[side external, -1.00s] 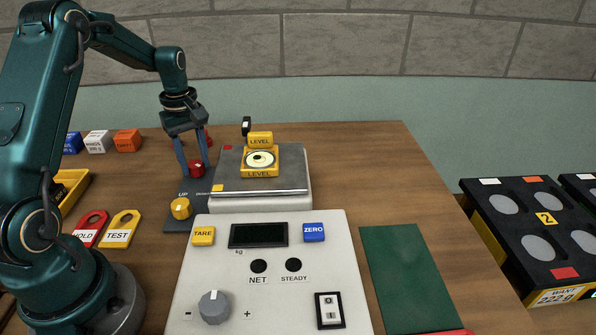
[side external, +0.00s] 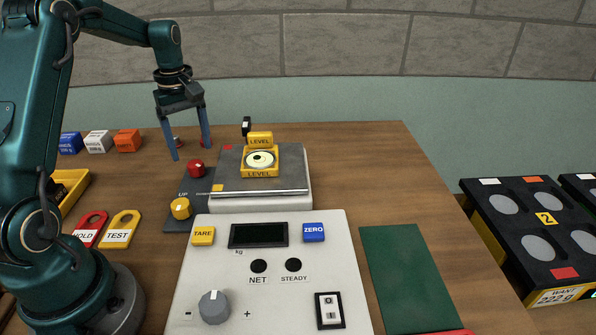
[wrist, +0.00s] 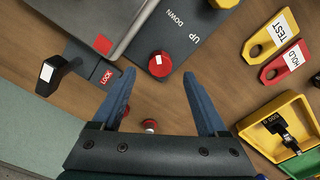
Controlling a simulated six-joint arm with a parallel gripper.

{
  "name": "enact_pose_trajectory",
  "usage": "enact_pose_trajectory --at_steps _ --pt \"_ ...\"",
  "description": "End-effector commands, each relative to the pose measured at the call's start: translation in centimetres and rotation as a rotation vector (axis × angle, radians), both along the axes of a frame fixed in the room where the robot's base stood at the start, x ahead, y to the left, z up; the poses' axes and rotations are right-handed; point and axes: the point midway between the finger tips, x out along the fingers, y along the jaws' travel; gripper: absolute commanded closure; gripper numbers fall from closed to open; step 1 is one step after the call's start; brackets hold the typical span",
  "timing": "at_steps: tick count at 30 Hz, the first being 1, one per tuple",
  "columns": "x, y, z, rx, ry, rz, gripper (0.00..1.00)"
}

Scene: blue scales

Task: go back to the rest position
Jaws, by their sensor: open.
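My gripper (side external: 189,150) is open and empty, raised above the table at the back left of the scale. Its two blue fingers point down, spread apart, and also show in the wrist view (wrist: 164,97). The red knob (side external: 196,168) on the dark UP/DOWN plate is below and just in front of the fingers. In the wrist view the red knob (wrist: 160,64) lies beyond the fingertips, apart from them. The scale (side external: 230,200) carries a yellow LEVEL bubble (side external: 260,172) on its pan.
A yellow knob (side external: 181,208) stands on the plate's front. The control panel (side external: 275,285) has a dark display. Red HOLD (side external: 88,232) and yellow TEST (side external: 120,230) tags and several weight blocks (side external: 97,141) lie left. The table's right rear is clear. A black tray (side external: 530,225) stands right.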

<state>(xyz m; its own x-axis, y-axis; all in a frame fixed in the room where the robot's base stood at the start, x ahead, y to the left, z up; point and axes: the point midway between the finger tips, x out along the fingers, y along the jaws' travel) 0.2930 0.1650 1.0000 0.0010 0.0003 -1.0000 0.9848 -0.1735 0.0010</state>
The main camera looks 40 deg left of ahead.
Motion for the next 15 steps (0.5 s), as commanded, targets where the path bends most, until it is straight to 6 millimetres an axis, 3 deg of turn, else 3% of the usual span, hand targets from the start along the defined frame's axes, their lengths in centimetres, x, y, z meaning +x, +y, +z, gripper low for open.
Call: enact_pose_trajectory --at_steps 13,15 --pt "0.1 -0.3 0.9 0.000 -0.001 -0.008 0.24" --pt "0.7 -0.7 1.8 0.017 -0.024 -0.030 0.24"
